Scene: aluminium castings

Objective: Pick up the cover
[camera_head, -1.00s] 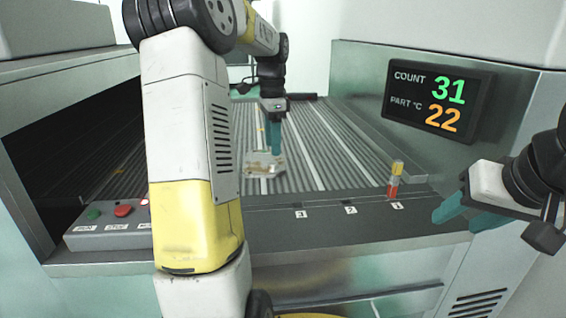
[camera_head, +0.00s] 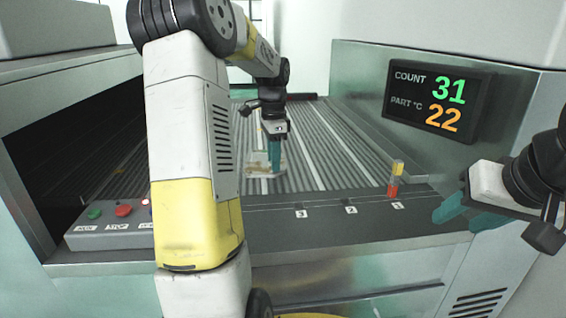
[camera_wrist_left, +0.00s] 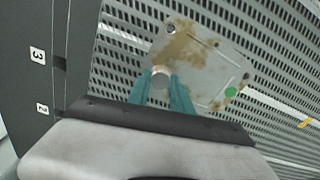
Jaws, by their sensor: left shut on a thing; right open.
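The cover (camera_head: 258,160) is a flat grey metal plate with brown stains on the slatted belt, partly hidden by my left gripper (camera_head: 275,170). In the left wrist view the cover (camera_wrist_left: 205,65) shows a round knob (camera_wrist_left: 160,77), corner holes and a green dot (camera_wrist_left: 231,91). My left gripper (camera_wrist_left: 162,82) is shut on the cover at this knob, near one edge of the plate. I cannot tell whether the plate is clear of the belt. My right gripper (camera_head: 455,213) is open and empty at the right, before the belt's front ledge.
The slatted belt (camera_head: 330,160) runs back between metal walls. A red and yellow cylinder (camera_head: 396,180) stands on the front ledge (camera_head: 350,230) by numbered labels. A button box (camera_head: 110,231) sits at the front left. A display (camera_head: 437,96) hangs on the right wall.

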